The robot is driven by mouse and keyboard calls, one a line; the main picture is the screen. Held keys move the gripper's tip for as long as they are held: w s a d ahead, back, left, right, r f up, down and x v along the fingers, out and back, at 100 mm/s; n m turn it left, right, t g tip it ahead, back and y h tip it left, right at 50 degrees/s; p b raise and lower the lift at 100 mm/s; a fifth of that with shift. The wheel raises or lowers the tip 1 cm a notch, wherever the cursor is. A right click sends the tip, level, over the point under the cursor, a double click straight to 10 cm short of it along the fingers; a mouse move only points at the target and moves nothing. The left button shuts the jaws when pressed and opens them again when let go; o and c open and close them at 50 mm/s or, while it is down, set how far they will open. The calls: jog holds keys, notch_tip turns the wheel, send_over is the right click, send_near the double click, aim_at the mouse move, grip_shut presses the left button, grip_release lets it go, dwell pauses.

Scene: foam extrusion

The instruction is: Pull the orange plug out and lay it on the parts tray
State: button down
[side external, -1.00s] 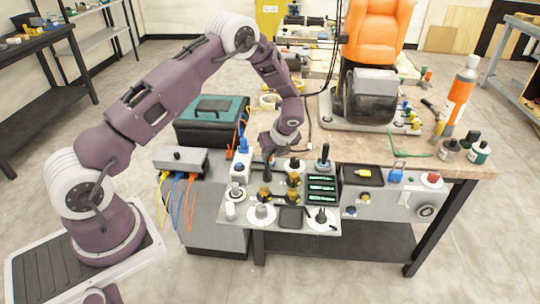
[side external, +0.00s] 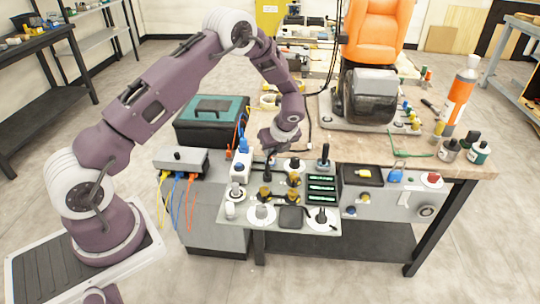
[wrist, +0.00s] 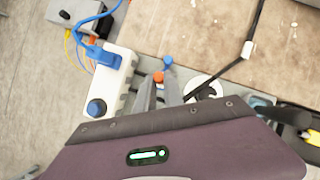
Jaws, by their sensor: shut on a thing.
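My gripper (side external: 270,162) is low over the left part of the bench panel, just right of a white socket block (side external: 238,172). In the wrist view, my narrow grey fingers (wrist: 160,92) are close together, and a small orange piece (wrist: 158,77), which looks like the orange plug, shows at their tips. Most of it is hidden by the fingers. A small blue tip (wrist: 168,61) shows just beyond. A dark shallow tray (side external: 350,181) with a yellow item in it lies on the panel to the right; it looks like the parts tray.
A blue plug (wrist: 103,56) stands in the white block, left of my fingers. Knobs, black-and-yellow connectors (side external: 265,193) and a green-lit display unit (side external: 322,188) crowd the panel. A grey box (side external: 181,160) with hanging cables is at left. Bare wood (wrist: 200,35) lies beyond.

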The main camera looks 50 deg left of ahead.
jog(key=shift+r, duration=2)
jog(key=g+h, duration=0.5)
jog(key=h, duration=1.3)
send_over(286, 208)
jog(key=shift+s+d+f, duration=0.1)
jog(key=shift+f, duration=0.2)
notch_tip(286, 208, down, 2)
jog(key=shift+f, duration=0.25)
jog(key=shift+f+y, duration=0.3)
jog(key=shift+f, duration=0.4)
jog(key=shift+f, duration=0.3)
jog(key=shift+f, duration=0.7)
